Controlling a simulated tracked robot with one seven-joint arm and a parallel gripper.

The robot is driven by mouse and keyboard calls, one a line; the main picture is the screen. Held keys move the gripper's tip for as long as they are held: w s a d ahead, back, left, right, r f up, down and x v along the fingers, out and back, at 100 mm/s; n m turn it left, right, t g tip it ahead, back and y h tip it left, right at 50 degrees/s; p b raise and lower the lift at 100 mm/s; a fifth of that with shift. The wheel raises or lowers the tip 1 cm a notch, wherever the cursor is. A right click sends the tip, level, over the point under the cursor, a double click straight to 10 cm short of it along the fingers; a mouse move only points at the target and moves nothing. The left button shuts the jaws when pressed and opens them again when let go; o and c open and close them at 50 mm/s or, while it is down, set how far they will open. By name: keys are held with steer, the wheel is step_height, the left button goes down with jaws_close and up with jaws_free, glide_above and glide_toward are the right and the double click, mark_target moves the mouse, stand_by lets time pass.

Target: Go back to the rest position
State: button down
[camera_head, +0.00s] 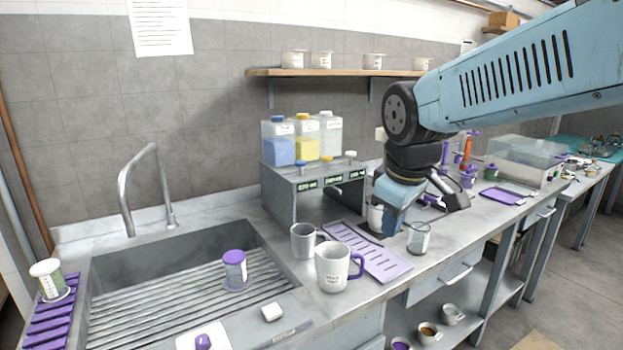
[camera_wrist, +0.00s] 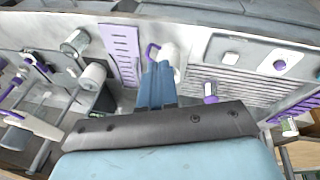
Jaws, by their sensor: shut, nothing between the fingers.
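My gripper (camera_head: 391,228) hangs pointing down over the counter, at the end of my blue arm. Its blue fingers are shut with nothing between them. In the wrist view the closed fingers (camera_wrist: 157,68) overlap part of a white mug with a purple handle (camera_head: 333,268). In the head view this mug stands on the counter, left of the gripper. A clear beaker (camera_head: 419,240) stands just right of the fingertips. A white cup (camera_head: 375,217) is partly hidden behind the gripper.
A grey dispenser (camera_head: 310,192) with bottles stands behind. The sink (camera_head: 150,265) is at left. A wooden shelf (camera_head: 345,72) runs along the wall.

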steer(key=s+d+m+t, duration=0.2)
steer(key=s+d+m, duration=0.5)
steer(key=d+m, duration=0.2)
steer(key=shift+s+d+r, duration=0.2)
steer(key=shift+d+r, duration=0.05)
steer(key=shift+r, duration=0.1)
